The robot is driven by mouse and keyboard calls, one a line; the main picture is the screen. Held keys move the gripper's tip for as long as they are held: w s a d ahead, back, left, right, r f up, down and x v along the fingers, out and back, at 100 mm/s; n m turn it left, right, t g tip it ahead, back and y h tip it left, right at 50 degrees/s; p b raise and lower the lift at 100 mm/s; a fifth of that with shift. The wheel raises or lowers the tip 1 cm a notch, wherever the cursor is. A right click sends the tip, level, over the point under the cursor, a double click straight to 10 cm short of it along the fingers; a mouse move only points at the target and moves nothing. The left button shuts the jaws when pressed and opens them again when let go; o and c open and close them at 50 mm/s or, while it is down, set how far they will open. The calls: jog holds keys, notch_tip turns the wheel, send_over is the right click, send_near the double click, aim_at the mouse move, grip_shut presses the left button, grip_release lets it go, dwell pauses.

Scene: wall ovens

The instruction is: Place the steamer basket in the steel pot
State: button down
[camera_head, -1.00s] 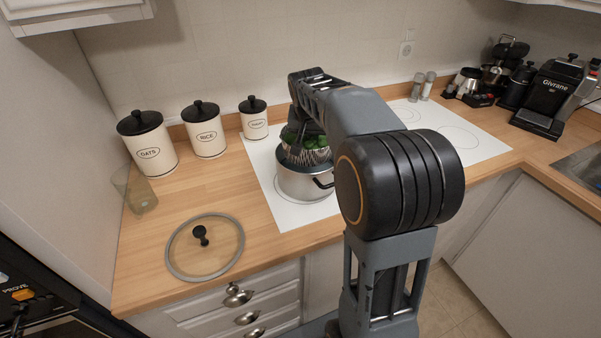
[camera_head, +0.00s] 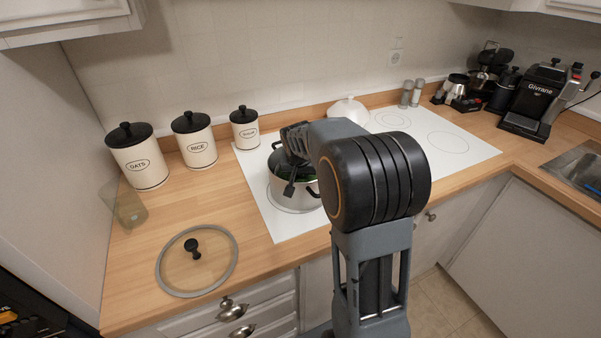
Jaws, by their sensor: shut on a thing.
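The steel pot (camera_head: 284,190) stands on the white hob, with a dark side handle at its right. My gripper (camera_head: 289,187) reaches down over the pot's mouth and is shut on the steamer basket, which is mostly hidden behind the gripper and within the pot's rim. I cannot tell whether the basket rests on the pot's bottom. My arm hides the pot's right rear side.
A glass lid (camera_head: 180,268) lies on the wooden counter at front left. Canisters for oats (camera_head: 138,164), rice (camera_head: 197,150) and a smaller one (camera_head: 245,134) stand behind. A clear glass (camera_head: 130,212) stands at left, a white dish (camera_head: 347,110) behind my arm. The hob's right side is clear.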

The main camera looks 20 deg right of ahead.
jog(key=shift+f, duration=0.15)
jog(key=c, duration=0.9)
grip_release()
jog(key=shift+o, duration=0.2)
jog(key=shift+r, duration=0.5)
jog(key=v, duration=1.1)
jog(key=s+a+f+n+y, duration=0.1)
jog(key=s+a+f+n, duration=0.2)
jog(key=s, duration=0.6)
jog(key=s+a+f+n+y, duration=0.1)
jog(key=s+a+f+n, duration=0.2)
jog(key=s+a, duration=0.3)
jog(key=s+f, duration=0.1)
jog(key=s, duration=0.3)
jog(key=shift+f, duration=0.3)
